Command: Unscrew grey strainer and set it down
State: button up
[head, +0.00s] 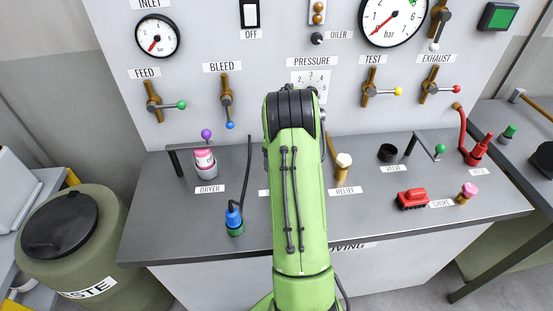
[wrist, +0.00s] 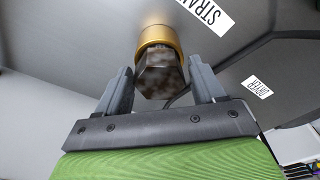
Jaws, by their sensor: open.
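In the wrist view, the strainer (wrist: 160,78) is a dark grey-brown, mottled hexagonal body seated in a brass collar (wrist: 158,38). A partly cut-off label starting "STRA" (wrist: 207,14) is beside it. My gripper (wrist: 160,88) is open, with one finger on each side of the strainer. A gap shows on both sides, so the fingers appear not to press on it. In the head view, my green arm hides the strainer and the gripper.
In the head view, the grey bench (head: 190,235) carries a pink-topped dryer (head: 205,163), a blue-green fitting (head: 235,222), a relief fitting (head: 343,166) and a red block (head: 412,199). A panel with gauges and valve levers rises behind. A waste drum (head: 105,215) stands at left.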

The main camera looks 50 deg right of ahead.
jog(key=c, duration=0.8)
jog(key=n, duration=0.6)
jog(key=shift+y, duration=0.4)
jog(key=shift+c, duration=0.3)
jog(key=shift+r+p, duration=1.9)
jog(key=shift+r, duration=0.8)
